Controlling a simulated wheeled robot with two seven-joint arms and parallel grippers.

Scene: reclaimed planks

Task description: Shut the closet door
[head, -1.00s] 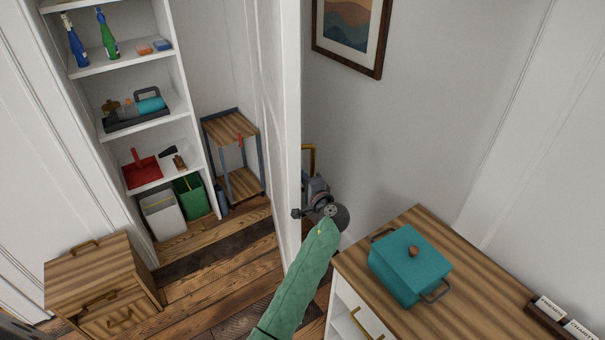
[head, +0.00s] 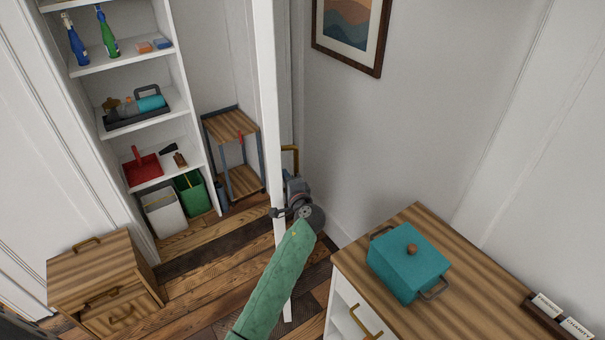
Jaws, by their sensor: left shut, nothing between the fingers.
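The closet door (head: 268,120) is white and stands open, seen almost edge-on in the middle of the head view. A brass handle (head: 291,158) shows on its right side. My left gripper (head: 290,190) is at the right face of the door, just below the handle. It is shut with nothing in it; its fingertips are partly hidden by the wrist, and I cannot tell whether it touches the door. Beyond the door the closet opening shows white shelves (head: 152,125). My right gripper is not in view.
A wooden cabinet (head: 88,262) stands at the lower left. A wood-topped counter (head: 482,275) with a teal pot (head: 408,262) is at the right, close to my arm. A small wood-and-metal shelf unit (head: 230,125) stands inside the closet. Plank floor (head: 200,280) is clear between cabinet and door.

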